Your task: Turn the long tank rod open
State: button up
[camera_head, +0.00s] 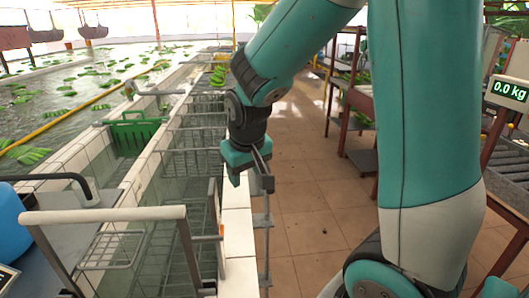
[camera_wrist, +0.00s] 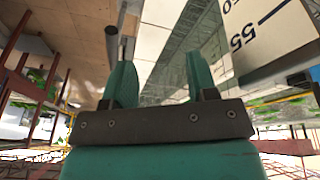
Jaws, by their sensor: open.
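The long tank rod (camera_head: 266,235) is a thin grey upright rod along the outer side of the white tiled tank wall. Brackets hold it to the wall, and a grey arm or block (camera_head: 267,184) sits at its top. My gripper (camera_head: 237,175) points down over the wall, close to the left of the rod's top. In the wrist view my gripper (camera_wrist: 161,80) is open, with its two teal fingers apart and nothing seen between them. A grey metal post (camera_wrist: 112,45) shows beside the left finger. I cannot tell whether any finger touches the rod.
The water tank with wire racks and a green crate (camera_head: 132,134) lies left of my gripper. A white railing (camera_head: 105,215) stands at the front left. Brown racks (camera_head: 345,100) and a scale display (camera_head: 510,90) stand at right.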

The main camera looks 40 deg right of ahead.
jog(key=w+d+r+m+h, duration=0.3)
jog(key=w+d+m, duration=0.2)
jog(key=w+d, duration=0.7)
jog(key=p+x, duration=0.1)
jog(key=x, duration=0.4)
jog(key=s+p+x, duration=0.1)
jog(key=p+x, duration=0.1)
jog(key=x, duration=0.4)
jog(key=p+x, duration=0.2)
jog(key=x, duration=0.3)
jog(key=shift+s+d+f, duration=0.3)
jog(key=shift+d+f, duration=0.05)
jog(key=shift+d, duration=0.1)
grip_shut()
